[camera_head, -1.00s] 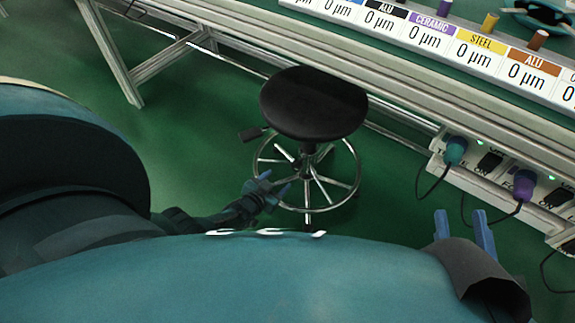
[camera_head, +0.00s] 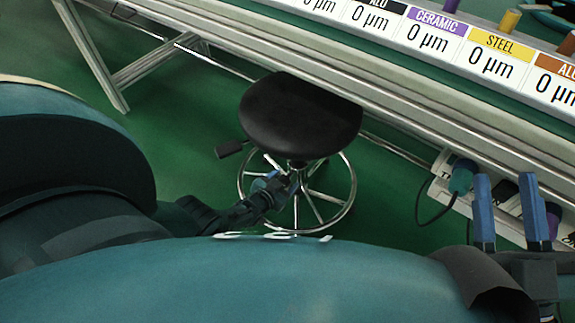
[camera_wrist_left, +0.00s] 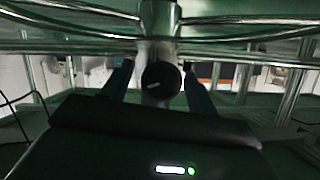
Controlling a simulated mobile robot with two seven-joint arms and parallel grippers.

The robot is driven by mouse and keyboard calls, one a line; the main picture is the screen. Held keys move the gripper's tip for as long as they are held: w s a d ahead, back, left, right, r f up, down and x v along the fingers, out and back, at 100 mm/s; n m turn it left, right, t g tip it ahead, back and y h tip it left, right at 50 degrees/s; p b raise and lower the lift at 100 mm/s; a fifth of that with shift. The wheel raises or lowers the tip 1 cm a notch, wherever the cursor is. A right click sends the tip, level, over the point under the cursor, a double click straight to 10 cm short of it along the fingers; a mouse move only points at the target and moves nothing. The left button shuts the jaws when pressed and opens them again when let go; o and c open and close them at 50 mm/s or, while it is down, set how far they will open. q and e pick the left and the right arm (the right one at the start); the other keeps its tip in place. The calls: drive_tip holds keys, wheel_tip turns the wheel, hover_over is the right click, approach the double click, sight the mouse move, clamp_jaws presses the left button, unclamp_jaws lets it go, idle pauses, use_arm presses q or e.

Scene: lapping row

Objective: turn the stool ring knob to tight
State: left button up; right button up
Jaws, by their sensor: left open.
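The black stool (camera_head: 300,115) stands by the bench, with a chrome foot ring (camera_head: 352,190) under its round seat. In the left wrist view the round black ring knob (camera_wrist_left: 163,74) shows a short pale mark, nearly level, in front of the stool's column (camera_wrist_left: 159,20). My left gripper (camera_head: 275,183) is at the ring. Its two open fingers (camera_wrist_left: 158,88) stand either side of the knob, with gaps visible; depth is hard to tell. In the head view the gripper hides the knob. My right gripper (camera_head: 509,210) is open and empty at the right.
A lever (camera_head: 230,149) sticks out left below the seat. The bench (camera_head: 400,103) overhangs the stool's far side, with labelled plates on top. Plugs and cables (camera_head: 461,176) are on a power strip behind my right gripper. Green floor is clear left of the stool.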

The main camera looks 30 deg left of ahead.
use_arm(q)
drive_tip(key=c, duration=1)
drive_tip(key=shift+n+h, duration=0.3)
drive_tip(key=shift+a+n+h+b, duration=0.1)
drive_tip(key=shift+n+h+b, duration=0.3)
drive_tip(key=shift+n, duration=0.2)
drive_tip(key=shift+f+n+h+b, duration=0.1)
drive_tip(key=shift+n+h+b, duration=0.45)
drive_tip(key=shift+n, duration=0.45)
drive_tip(key=shift+n+h, duration=0.45)
drive_tip(key=shift+n, duration=0.05)
use_arm(e)
drive_tip(key=shift+s+d+r+n+t+y, duration=0.1)
drive_tip(key=shift+r+n+t+y, duration=0.05)
drive_tip(key=shift+r+n+y, duration=0.65)
drive_tip(key=shift+d+r+n+t+y, duration=0.1)
drive_tip(key=shift+r+n+t+y, duration=0.05)
drive_tip(key=shift+r+n+y, duration=0.6)
drive_tip(key=shift+r, duration=0.1)
